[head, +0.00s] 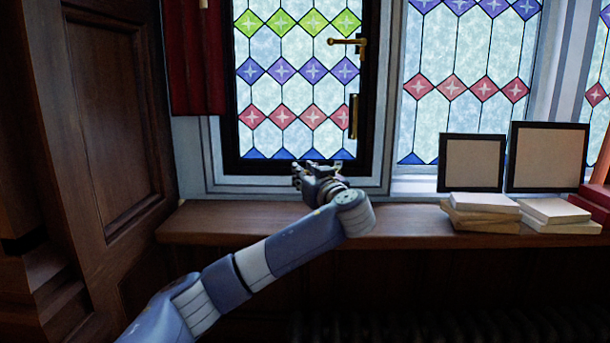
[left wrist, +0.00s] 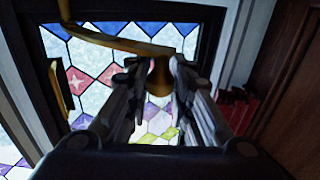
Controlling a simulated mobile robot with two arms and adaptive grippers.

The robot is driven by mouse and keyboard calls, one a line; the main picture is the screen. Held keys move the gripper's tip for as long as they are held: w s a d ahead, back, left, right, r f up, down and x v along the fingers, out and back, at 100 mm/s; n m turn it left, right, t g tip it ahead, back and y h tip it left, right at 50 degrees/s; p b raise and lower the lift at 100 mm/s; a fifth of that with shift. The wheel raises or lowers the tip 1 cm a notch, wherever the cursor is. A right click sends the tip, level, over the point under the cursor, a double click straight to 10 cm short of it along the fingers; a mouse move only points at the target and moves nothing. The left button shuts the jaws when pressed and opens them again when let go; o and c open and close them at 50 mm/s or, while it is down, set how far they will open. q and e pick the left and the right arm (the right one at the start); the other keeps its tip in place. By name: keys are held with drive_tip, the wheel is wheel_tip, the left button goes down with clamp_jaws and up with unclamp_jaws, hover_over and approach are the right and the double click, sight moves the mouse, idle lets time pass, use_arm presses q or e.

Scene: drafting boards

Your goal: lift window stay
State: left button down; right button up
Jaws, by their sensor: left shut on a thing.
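The window stay (left wrist: 118,41) is a brass bar crossing the upper part of the left wrist view, with a rounded brass end between my fingers. My left gripper (head: 301,177) is at the bottom rail of the dark-framed window, just above the wooden sill. In the left wrist view my left gripper (left wrist: 160,76) is shut on the stay's end. In the head view the gripper and wrist hide most or all of the stay. The leaded window (head: 297,85) has coloured diamond panes and looks closed. My right gripper is in neither view.
A brass handle (head: 346,41) and an upright brass fitting (head: 354,116) are on the window's right stile. Two dark picture frames (head: 471,163) and stacked pale books (head: 481,210) stand right on the sill (head: 240,222). A red curtain (head: 196,70) and wood panelling (head: 110,100) are left.

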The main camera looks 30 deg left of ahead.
use_arm(q)
drive_tip(key=shift+w, duration=0.1)
idle(0.3)
drive_tip(key=shift+w+a+r+h+b, duration=0.1)
drive_tip(key=shift+r+h+b, duration=0.1)
drive_tip(key=shift+r, duration=0.3)
drive_tip(key=shift+w+r+h+b, duration=0.1)
drive_tip(key=shift+r+b, duration=0.05)
drive_tip(key=shift+r, duration=0.3)
wheel_tip(320, 180, up, 8)
drive_tip(key=w+a+m+g+h+p, duration=0.1)
drive_tip(key=w+g+h+p, duration=0.1)
drive_tip(key=p, duration=0.6)
drive_tip(key=shift+w+a+f+m+g+h+p, duration=0.3)
drive_tip(key=shift+a+g+h+p, duration=0.1)
drive_tip(key=shift+g, duration=0.1)
